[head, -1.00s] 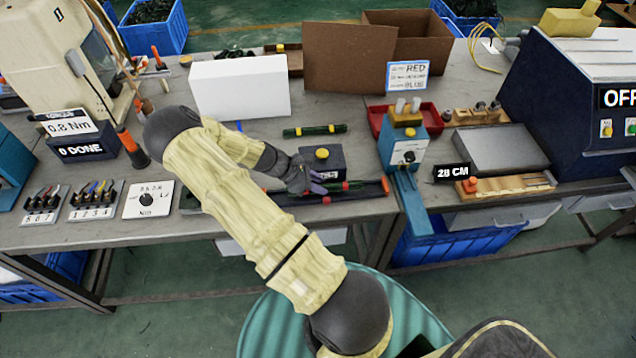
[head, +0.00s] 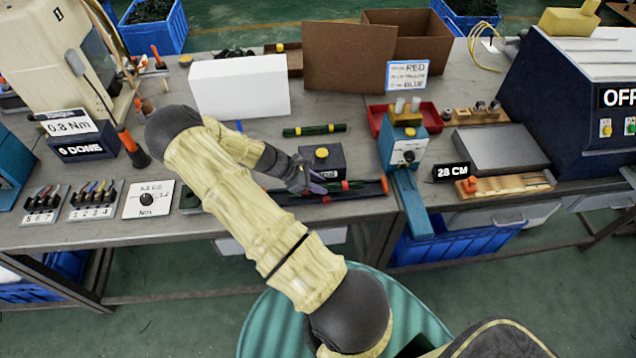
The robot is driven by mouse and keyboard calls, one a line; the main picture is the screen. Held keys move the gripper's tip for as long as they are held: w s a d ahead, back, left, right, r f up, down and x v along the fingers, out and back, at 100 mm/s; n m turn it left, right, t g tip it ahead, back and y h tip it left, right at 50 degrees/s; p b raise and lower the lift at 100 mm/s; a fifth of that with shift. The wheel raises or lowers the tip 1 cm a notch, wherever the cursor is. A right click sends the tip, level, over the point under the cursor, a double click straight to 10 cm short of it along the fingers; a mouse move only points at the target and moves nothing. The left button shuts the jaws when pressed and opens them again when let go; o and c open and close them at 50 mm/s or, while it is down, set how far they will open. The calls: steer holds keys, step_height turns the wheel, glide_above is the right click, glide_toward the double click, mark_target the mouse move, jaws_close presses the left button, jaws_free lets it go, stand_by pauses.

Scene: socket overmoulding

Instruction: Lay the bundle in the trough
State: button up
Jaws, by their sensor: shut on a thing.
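My gripper (head: 312,184), with purple fingertips, is low over the front edge of the table. It is shut on a long dark bundle (head: 356,188) with red bands, which runs left to right near the edge. My forearm and gripper hide its left part. A narrow blue trough (head: 410,203) runs forward from the blue device, right of the bundle. I cannot tell for sure whether this is the task's trough or whether one lies under the bundle.
A dark box with a yellow button (head: 321,160) stands just behind the bundle. A green-and-black rod (head: 314,130) lies further back. The blue device (head: 403,140) and a red tray (head: 430,116) stand to the right. A white block (head: 240,86) is behind.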

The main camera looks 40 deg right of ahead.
steer(key=shift+f, duration=0.4)
steer(key=shift+r, duration=0.2)
steer(key=shift+r+p, duration=0.35)
steer(key=shift+d+p, duration=0.1)
steer(key=shift+p, duration=0.3)
stand_by(1.4)
steer(key=shift+f+b, duration=0.35)
steer(key=shift+f, duration=0.2)
stand_by(0.4)
steer(key=shift+r+p, duration=0.5)
steer(key=shift+r, duration=0.05)
